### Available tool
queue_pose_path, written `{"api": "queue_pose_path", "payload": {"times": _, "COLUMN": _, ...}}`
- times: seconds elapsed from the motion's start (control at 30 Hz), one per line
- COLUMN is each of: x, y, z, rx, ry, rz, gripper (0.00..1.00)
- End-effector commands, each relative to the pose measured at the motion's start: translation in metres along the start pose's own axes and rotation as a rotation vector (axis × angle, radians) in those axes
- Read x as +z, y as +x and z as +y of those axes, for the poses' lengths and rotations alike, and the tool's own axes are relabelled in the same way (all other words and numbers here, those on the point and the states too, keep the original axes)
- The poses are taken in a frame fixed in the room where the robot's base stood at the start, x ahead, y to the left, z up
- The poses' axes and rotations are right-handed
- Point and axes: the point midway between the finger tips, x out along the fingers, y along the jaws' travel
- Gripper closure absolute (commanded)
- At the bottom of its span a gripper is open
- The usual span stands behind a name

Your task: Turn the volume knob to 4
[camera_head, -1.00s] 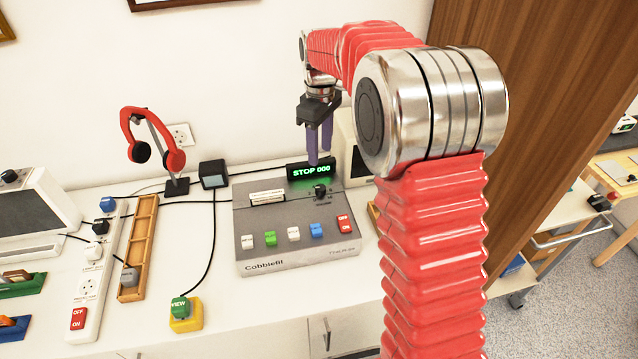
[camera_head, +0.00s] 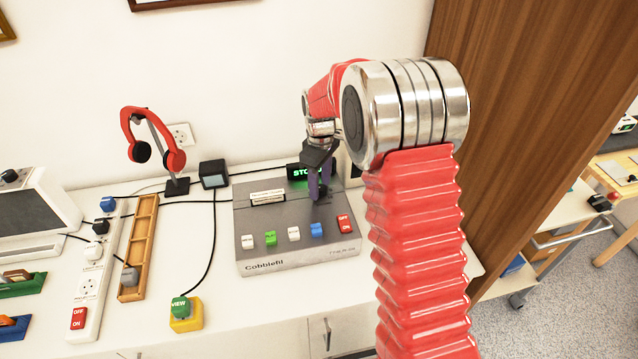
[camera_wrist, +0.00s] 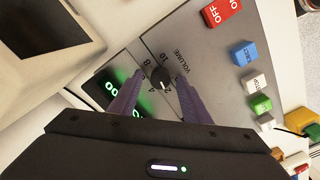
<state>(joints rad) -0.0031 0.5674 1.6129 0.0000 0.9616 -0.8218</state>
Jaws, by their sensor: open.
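The volume knob (camera_wrist: 160,77) is a small black dial on the grey top of the tape machine (camera_head: 262,221). Printed numbers and the word VOLUME surround it in the wrist view. A pale mark shows on the knob's lower side there; the exact number it points at is hard to tell. My gripper (camera_wrist: 158,80) is open, with one purple finger on each side of the knob. Whether either finger touches it is unclear. In the head view my gripper (camera_head: 319,196) is low over the machine's right part, and its fingers largely hide the knob.
White, green and blue keys and a red ON/OFF switch (camera_head: 345,223) line the machine's front. A green display (camera_head: 299,173) stands behind, partly covered by my gripper. A headphone stand (camera_head: 177,186), small dark box (camera_head: 213,174) and wooden tray (camera_head: 139,249) are to the left.

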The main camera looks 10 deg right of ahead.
Motion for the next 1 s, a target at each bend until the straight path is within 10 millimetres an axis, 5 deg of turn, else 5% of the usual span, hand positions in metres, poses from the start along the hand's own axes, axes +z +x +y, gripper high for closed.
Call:
{"api": "queue_pose_path", "payload": {"times": 0.27, "x": 0.0002, "y": 0.0011, "z": 0.0001, "rx": 0.0, "ry": 0.0, "rz": 0.0, "gripper": 0.57}}
{"api": "queue_pose_path", "payload": {"times": 0.83, "x": 0.0002, "y": 0.0007, "z": 0.0004, "rx": 0.001, "ry": 0.001, "rz": 0.0, "gripper": 0.96}}
{"api": "queue_pose_path", "payload": {"times": 1.0, "x": -0.0013, "y": 0.0006, "z": -0.0009, "rx": 0.0, "ry": 0.004, "rz": 0.001, "gripper": 0.98}}
